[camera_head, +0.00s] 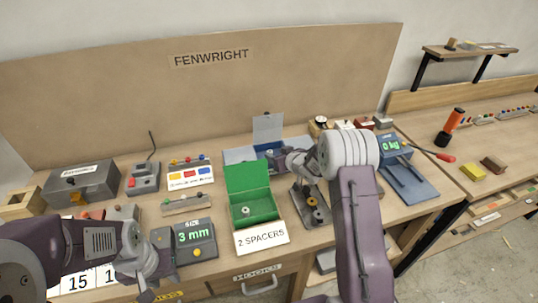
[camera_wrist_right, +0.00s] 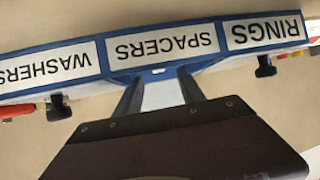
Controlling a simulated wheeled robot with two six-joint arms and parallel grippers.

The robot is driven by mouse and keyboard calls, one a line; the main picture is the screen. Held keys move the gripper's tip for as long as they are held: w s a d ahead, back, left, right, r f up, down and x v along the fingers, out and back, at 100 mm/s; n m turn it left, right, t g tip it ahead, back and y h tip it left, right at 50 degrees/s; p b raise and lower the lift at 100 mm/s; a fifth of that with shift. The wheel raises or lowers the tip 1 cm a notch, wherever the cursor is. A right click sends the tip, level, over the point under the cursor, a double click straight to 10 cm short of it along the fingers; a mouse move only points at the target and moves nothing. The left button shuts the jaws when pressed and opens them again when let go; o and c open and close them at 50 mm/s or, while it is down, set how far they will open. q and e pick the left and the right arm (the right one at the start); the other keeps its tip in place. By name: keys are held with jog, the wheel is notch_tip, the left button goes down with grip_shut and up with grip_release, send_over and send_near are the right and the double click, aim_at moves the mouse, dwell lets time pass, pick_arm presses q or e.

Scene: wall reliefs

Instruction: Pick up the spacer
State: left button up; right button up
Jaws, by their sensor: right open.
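In the right wrist view a blue rack has upside-down labels WASHERS, SPACERS (camera_wrist_right: 163,44) and RINGS. My right gripper (camera_wrist_right: 160,78) is open in front of the SPACERS label, with a pale patch and no part held between its fingers. In the head view my right gripper (camera_head: 274,158) is at the blue rack (camera_head: 240,155) at the back and hides much of it. A green box (camera_head: 262,208) with its lid up holds a small grey round piece (camera_head: 245,211); a card (camera_head: 261,237) on its front reads "2 SPACERS". My left gripper (camera_head: 147,288) is at the lower left, its jaws unclear.
A grey 3 mm display (camera_head: 195,238) stands left of the green box. A dark plate with round parts (camera_head: 312,204) stands right of it. A blue scale (camera_head: 408,180) is farther right. A grey box (camera_head: 80,184) is at the left. A backboard (camera_head: 200,100) rises behind.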

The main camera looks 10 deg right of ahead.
aim_at(271, 152)
jog(key=x, duration=0.4)
jog(key=shift+w+d, duration=0.1)
jog(key=shift+d, duration=0.05)
jog(key=shift+w+f, duration=0.25)
jog(key=shift+w, duration=0.2)
grip_shut()
jog(key=shift+r, duration=0.1)
jog(key=shift+r+p, duration=0.3)
jog(key=r, duration=0.4)
jog(key=shift+s+d, duration=0.25)
jog(key=shift+s, duration=0.05)
jog(key=s+d+r, duration=0.2)
jog(key=s+d+r+p, duration=0.1)
jog(key=s+d+r, duration=0.1)
jog(key=s+d, duration=0.1)
jog(key=s+d+r+p, duration=0.1)
jog(key=s+d+r, duration=0.1)
jog(key=shift+s+d+r, duration=0.1)
jog(key=shift+s+d, duration=0.15)
jog(key=shift+s, duration=0.1)
